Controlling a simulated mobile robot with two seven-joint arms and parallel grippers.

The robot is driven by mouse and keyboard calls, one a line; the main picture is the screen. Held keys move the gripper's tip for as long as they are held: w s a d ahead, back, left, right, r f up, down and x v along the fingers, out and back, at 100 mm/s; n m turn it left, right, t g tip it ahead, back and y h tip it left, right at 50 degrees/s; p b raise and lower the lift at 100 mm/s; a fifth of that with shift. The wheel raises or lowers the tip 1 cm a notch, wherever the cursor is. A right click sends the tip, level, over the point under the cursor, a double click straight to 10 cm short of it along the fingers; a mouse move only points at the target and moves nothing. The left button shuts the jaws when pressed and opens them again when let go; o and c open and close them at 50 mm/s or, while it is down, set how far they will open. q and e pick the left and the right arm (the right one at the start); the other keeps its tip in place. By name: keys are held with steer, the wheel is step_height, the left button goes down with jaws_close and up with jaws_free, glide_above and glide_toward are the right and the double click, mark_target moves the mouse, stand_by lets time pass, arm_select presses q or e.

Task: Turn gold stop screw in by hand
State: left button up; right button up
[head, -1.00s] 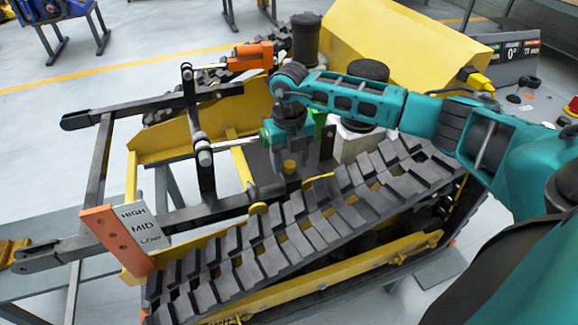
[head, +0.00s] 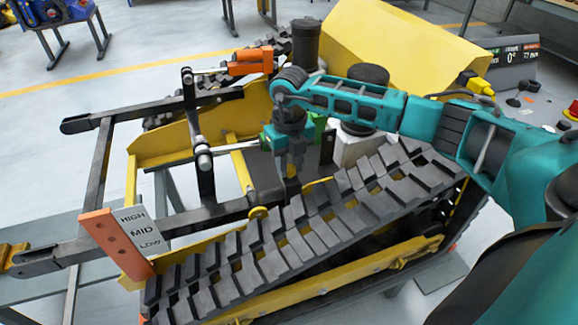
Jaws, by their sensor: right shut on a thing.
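My right gripper (head: 291,178) points down over the middle of the tracked carrier (head: 175,138), just behind the near track. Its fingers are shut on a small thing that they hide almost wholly. I take it to be the gold stop screw from where the fingers are, but no gold shows clearly between them. A dark part shows just below the fingertips. My left gripper is not in view.
The near rubber track (head: 270,245) runs close in front of the gripper. A white HIGH/MID/LOW plate (head: 143,231) stands at the left beside an orange plate (head: 116,243). A yellow hood (head: 400,50) and a dark cylinder (head: 306,42) stand behind.

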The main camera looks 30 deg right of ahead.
steer(key=shift+r+m+p, duration=0.15)
steer(key=shift+m+p, duration=0.5)
steer(key=shift+m, duration=0.35)
steer(key=m+p, duration=0.3)
steer(key=m, duration=0.3)
steer(key=shift+m, duration=0.9)
steer(key=m, duration=0.7)
steer(key=shift+m, duration=0.3)
steer(key=shift+d+m, duration=0.2)
steer(key=shift+m, duration=0.9)
